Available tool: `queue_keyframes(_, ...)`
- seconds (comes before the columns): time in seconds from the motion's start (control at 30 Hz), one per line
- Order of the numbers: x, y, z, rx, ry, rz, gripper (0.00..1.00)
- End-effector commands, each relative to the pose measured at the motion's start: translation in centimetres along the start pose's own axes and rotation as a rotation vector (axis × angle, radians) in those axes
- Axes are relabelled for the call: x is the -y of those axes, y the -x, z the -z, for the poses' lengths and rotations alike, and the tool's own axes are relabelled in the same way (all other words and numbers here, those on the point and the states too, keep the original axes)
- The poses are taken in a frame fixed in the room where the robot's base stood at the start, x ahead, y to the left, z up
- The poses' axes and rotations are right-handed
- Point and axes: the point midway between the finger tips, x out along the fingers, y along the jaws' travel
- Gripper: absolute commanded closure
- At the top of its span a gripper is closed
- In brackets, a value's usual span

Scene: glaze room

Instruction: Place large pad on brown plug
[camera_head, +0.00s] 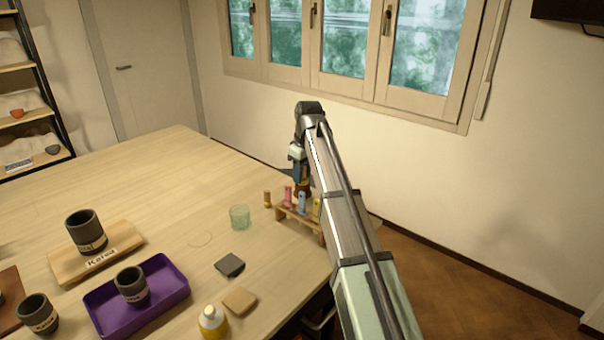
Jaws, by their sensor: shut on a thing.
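My gripper (301,182) is above the small wooden rack at the table's right edge. It is shut on a small brown piece, which looks like the brown plug (303,189); my arm and fingers partly hide it. Two flat square pads lie on the table: a dark grey pad (230,265) and a tan pad (240,300) nearer the front. They lie apart, and I cannot tell surely which is larger.
The rack (300,222) holds a pink plug (288,195), a blue plug (302,202) and a yellow plug (317,208). A tan plug (267,199) and a green glass (239,217) stand left. A purple tray (170,285) and a yellow-white bottle (212,322) are nearer.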

Motion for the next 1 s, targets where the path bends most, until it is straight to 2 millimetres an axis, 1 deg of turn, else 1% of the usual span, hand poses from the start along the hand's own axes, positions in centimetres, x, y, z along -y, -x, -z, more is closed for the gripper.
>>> queue_keyframes(0.17,0.0,-0.3,-0.1,0.0,0.0,0.0,0.97)
queue_keyframes(0.2,0.0,-0.3,0.0,0.0,0.0,0.0,0.65)
queue_keyframes(0.43,0.0,-0.3,0.0,0.0,0.0,0.0,0.43)
queue_keyframes(0.67,0.0,-0.3,0.0,0.0,0.0,0.0,0.43)
queue_keyframes(0.77,0.0,0.1,0.0,0.0,0.0,0.0,0.43)
queue_keyframes(0.87,0.0,0.9,0.1,0.0,0.0,0.0,0.43)
queue_keyframes(1.0,-0.1,3.1,0.1,-0.002,0.0,-0.001,0.43)
